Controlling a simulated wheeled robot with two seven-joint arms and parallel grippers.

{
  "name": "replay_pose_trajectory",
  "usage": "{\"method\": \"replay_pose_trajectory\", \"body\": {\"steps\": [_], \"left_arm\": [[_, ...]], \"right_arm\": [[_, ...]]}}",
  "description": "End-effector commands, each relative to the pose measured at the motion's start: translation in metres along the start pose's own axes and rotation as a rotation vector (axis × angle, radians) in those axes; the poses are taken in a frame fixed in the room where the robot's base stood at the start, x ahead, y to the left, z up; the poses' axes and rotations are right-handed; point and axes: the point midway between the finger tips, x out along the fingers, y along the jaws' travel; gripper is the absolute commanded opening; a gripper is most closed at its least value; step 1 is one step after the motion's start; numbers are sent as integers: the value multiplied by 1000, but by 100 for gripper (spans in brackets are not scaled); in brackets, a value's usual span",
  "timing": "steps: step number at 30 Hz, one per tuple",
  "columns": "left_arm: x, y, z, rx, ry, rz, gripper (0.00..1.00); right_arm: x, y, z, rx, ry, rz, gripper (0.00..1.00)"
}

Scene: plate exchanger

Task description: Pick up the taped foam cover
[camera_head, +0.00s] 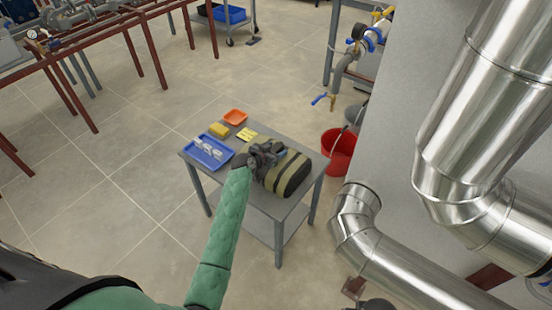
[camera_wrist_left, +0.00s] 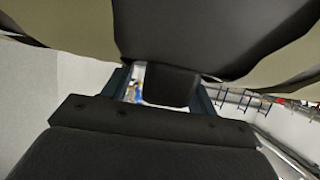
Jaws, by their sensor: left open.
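The taped foam cover (camera_head: 288,174) is a dark, rounded block with pale olive bands. It lies on the right part of a small grey table (camera_head: 262,207). My left gripper (camera_head: 268,154) is at the cover's upper left side in the head view, with its arm in a green sleeve. In the left wrist view the banded cover (camera_wrist_left: 180,35) fills the top, very close to the open left gripper (camera_wrist_left: 165,85). A dark part of it shows between the fingers. Whether the fingers touch it, I cannot tell. My right gripper is not clearly in view.
A blue tray (camera_head: 209,163) with pale items, a yellow sponge-like block (camera_head: 219,130), a yellow note (camera_head: 247,134) and an orange dish (camera_head: 235,116) share the table. A red bucket (camera_head: 338,152) stands right of it. Large metal pipes (camera_head: 400,250) run at the right.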

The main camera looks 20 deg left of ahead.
Motion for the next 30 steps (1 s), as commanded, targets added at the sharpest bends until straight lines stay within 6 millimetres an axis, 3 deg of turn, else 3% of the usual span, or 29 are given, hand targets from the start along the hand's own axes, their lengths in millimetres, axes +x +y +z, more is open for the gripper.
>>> {"method": "replay_pose_trajectory", "body": {"steps": [9, 18, 30], "left_arm": [[4, 0, 0, 1, 0, 0, 58], [4, 0, 0, 1, 0, 0, 0], [1, -1, -7, 2, 3, -1, 0]], "right_arm": [[4, 0, 0, 0, 0, 0, 0], [4, 0, 1, -1, -2, 0, 0], [4, 1, 2, -2, -7, 1, 0]]}}
